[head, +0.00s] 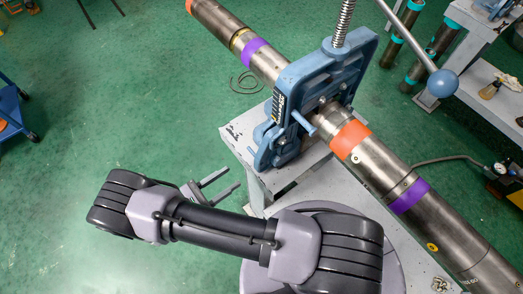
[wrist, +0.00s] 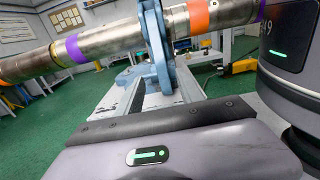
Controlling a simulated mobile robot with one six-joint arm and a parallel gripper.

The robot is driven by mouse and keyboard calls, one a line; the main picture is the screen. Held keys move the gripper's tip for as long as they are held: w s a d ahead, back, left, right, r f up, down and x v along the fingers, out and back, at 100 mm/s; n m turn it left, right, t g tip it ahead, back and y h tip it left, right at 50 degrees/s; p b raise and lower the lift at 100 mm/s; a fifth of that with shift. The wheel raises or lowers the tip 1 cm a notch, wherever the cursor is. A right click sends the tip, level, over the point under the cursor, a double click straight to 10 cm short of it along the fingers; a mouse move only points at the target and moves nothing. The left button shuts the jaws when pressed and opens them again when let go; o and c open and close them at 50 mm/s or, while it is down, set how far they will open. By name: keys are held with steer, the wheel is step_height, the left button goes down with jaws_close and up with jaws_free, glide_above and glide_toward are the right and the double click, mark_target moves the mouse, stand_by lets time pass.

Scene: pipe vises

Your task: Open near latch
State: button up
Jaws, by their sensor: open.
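The blue pipe vise (head: 315,80) stands on a pale bench and encloses a long steel pipe (head: 375,160); it also shows edge-on in the wrist view (wrist: 155,45). A light blue pin or lever (head: 304,123) sticks out of the vise's near side. A blue curved piece (head: 264,146) is at its lower left edge. I cannot tell for sure which of these is the near latch. My gripper (head: 231,178) is open and empty, left of and below the vise, apart from it. In the wrist view its two fingers (wrist: 158,75) point toward the vise base.
The pipe, with orange (head: 350,138) and purple (head: 409,196) bands, runs diagonally past the vise. A vise handle with a blue ball (head: 442,83) reaches to the right. The bench (head: 243,141) lies beneath. The green floor to the left is clear, with a blue cart (head: 10,108) at the edge.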

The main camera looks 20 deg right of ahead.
mark_target(266, 154)
steer(key=b+x, duration=0.1)
steer(key=x, duration=1.4)
steer(key=shift+b, duration=0.35)
jaws_close()
stand_by(0.4)
